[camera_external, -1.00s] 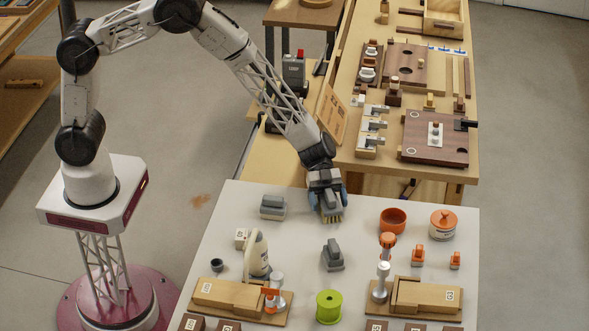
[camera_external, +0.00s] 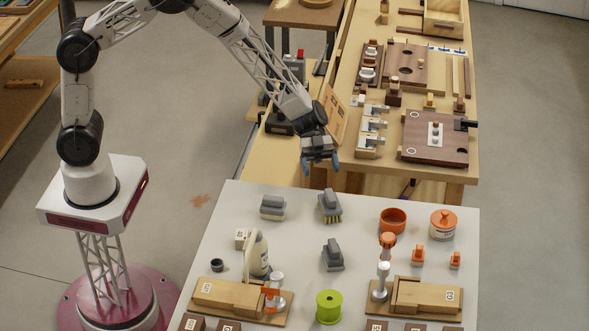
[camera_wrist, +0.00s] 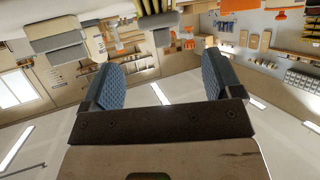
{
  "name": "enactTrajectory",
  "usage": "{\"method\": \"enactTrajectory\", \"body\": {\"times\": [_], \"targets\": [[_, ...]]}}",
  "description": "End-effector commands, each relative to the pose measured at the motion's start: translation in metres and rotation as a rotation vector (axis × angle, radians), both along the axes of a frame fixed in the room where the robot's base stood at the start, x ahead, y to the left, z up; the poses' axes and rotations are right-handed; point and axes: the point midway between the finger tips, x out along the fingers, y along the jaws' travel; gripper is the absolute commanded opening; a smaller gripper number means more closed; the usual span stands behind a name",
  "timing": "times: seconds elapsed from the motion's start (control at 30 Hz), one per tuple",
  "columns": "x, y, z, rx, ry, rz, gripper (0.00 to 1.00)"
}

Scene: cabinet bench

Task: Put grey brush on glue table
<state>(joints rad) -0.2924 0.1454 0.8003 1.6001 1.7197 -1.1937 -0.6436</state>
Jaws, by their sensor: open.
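The grey brush (camera_external: 331,206), with yellowish bristles under a grey handle, stands on the white glue table (camera_external: 372,200) near its back edge. My gripper (camera_external: 322,165) is open and empty, above and behind the brush, apart from it. In the wrist view my gripper's two blue padded fingers (camera_wrist: 165,82) are spread with nothing between them.
On the white table are a grey block-shaped tool (camera_external: 272,207), another grey tool (camera_external: 333,256), a white glue bottle (camera_external: 260,253), an orange bowl (camera_external: 393,221), an orange-lidded jar (camera_external: 443,223) and a green spool (camera_external: 329,306). A wooden bench (camera_external: 345,140) with fixtures stands behind.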

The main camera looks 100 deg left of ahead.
Motion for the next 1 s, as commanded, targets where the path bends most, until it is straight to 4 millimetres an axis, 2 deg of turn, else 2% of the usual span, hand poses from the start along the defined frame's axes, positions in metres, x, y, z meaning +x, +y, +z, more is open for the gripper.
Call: {"method": "enactTrajectory", "body": {"times": [0.77,0.87,1.0], "targets": [[0.0,0.0,0.001,0.002,-0.002,0.002,0.85],[0.002,0.0,0.006,0.011,-0.01,0.016,0.85],[0.007,-0.002,0.023,0.042,-0.041,0.069,0.85]]}}
